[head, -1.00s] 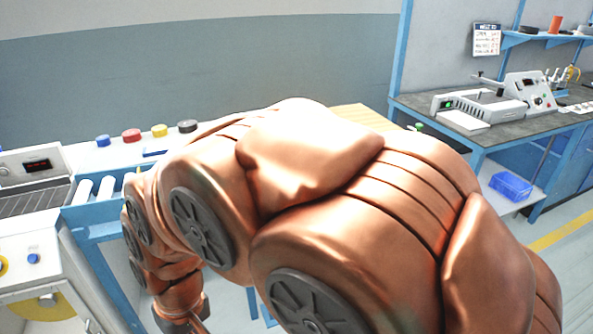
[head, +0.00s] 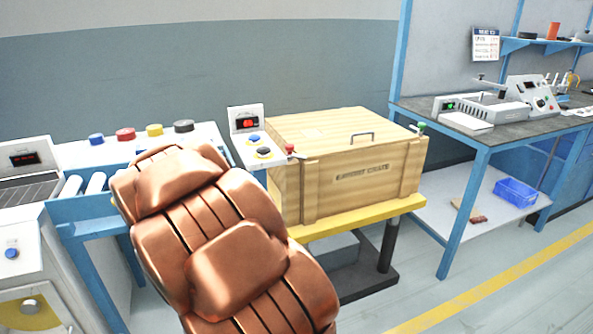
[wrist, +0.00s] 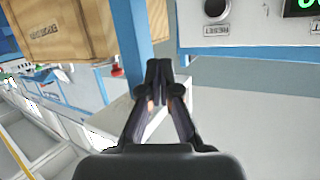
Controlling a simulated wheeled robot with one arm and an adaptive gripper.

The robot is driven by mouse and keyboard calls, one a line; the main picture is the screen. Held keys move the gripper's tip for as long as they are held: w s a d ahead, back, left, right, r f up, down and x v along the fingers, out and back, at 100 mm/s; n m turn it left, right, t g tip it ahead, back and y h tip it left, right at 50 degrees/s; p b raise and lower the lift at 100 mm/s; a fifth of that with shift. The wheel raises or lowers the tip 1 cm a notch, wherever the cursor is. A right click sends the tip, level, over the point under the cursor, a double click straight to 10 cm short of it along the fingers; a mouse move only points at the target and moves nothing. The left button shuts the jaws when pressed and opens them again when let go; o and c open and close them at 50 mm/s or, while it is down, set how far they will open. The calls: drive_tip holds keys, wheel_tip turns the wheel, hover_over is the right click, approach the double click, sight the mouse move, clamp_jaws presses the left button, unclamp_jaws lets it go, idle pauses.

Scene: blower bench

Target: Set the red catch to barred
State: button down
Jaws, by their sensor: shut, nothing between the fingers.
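The red catch (head: 290,149) is a small red-knobbed lever at the upper left front corner of the wooden crate (head: 345,185). Its short arm appears to lie roughly sideways near the lid seam; its exact setting is too small to tell. A green-knobbed catch (head: 421,127) sits at the crate's upper right corner. In the wrist view, the crate (wrist: 60,30) is at upper left and upside down, with a red knob (wrist: 117,71) just below its corner. My gripper (wrist: 158,68) is shut and empty, apart from that knob. My arm hides the gripper in the head view.
The crate stands on a yellow-edged stand (head: 360,217). A small control panel with a red display (head: 249,122) stands close left of the red catch. A roller conveyor (head: 95,183) lies further left, a blue-legged workbench (head: 480,130) to the right. Floor in front right is clear.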

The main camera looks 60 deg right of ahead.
sight(300, 158)
drive_tip(key=s+d+r+m+g+h+b, duration=0.1)
drive_tip(key=s+d+m+g+h, duration=0.1)
drive_tip(key=s+d+g+h, duration=0.2)
drive_tip(key=s+d+h, duration=0.1)
drive_tip(key=s+d, duration=0.2)
drive_tip(key=d, duration=0.1)
drive_tip(key=shift+s+r+m+g, duration=0.25)
drive_tip(key=shift+r+m+g, duration=0.05)
drive_tip(key=shift+r+m, duration=0.1)
drive_tip(key=shift+d, duration=0.1)
drive_tip(key=shift+w+d+f+b, duration=0.1)
drive_tip(key=shift+w+d+b, duration=0.35)
drive_tip(key=shift+d, duration=1.85)
drive_tip(key=shift+w+d+r+b, duration=0.1)
drive_tip(key=shift+w+d+b, duration=0.25)
drive_tip(key=shift+d, duration=1.9)
drive_tip(key=shift+w+d+f+b, duration=0.1)
drive_tip(key=shift+w+d+b, duration=0.35)
drive_tip(key=shift+d, duration=1.85)
drive_tip(key=shift+f+b, duration=0.1)
drive_tip(key=shift+b, duration=0.5)
